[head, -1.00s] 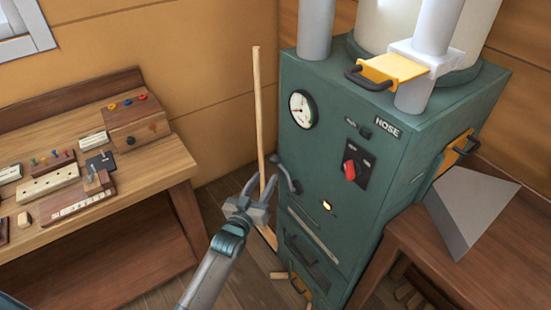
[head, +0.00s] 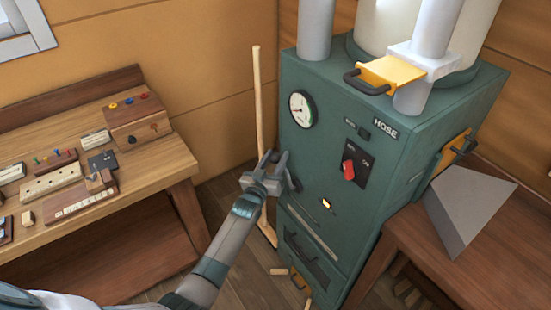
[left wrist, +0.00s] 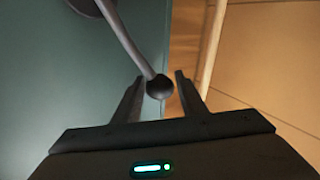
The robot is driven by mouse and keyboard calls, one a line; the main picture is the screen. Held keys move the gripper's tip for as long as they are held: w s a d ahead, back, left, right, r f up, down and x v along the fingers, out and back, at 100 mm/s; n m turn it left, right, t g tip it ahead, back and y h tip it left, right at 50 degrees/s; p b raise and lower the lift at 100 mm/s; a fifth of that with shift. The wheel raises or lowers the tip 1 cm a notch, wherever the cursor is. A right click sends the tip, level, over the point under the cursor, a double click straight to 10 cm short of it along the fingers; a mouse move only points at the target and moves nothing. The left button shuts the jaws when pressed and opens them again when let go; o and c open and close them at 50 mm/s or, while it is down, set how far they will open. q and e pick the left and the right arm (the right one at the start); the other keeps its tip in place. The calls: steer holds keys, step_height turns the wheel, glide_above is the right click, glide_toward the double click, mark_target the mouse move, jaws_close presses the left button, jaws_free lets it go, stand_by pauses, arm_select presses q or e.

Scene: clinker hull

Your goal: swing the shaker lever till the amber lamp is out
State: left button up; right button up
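The dark grey shaker lever (head: 290,180) is on the left side of the green cabinet (head: 350,120), partly hidden behind my left gripper (head: 265,163) in the head view. In the left wrist view the lever (left wrist: 125,38) runs down from its pivot to a round knob (left wrist: 160,87). My left gripper (left wrist: 158,78) is open, and the knob shows in the gap between its fingers. I cannot tell whether they touch it. The amber lamp (head: 327,203) on the cabinet front glows pale yellow. My right gripper is not in view.
A wooden pole (head: 258,100) leans by the cabinet's left side. A red switch (head: 348,170) and a gauge (head: 301,109) are on the front. A workbench (head: 160,170) with small boxes stands left. A grey wedge-shaped thing (head: 465,205) is on the right table (head: 430,245).

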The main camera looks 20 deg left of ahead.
arm_select(q)
jaws_close()
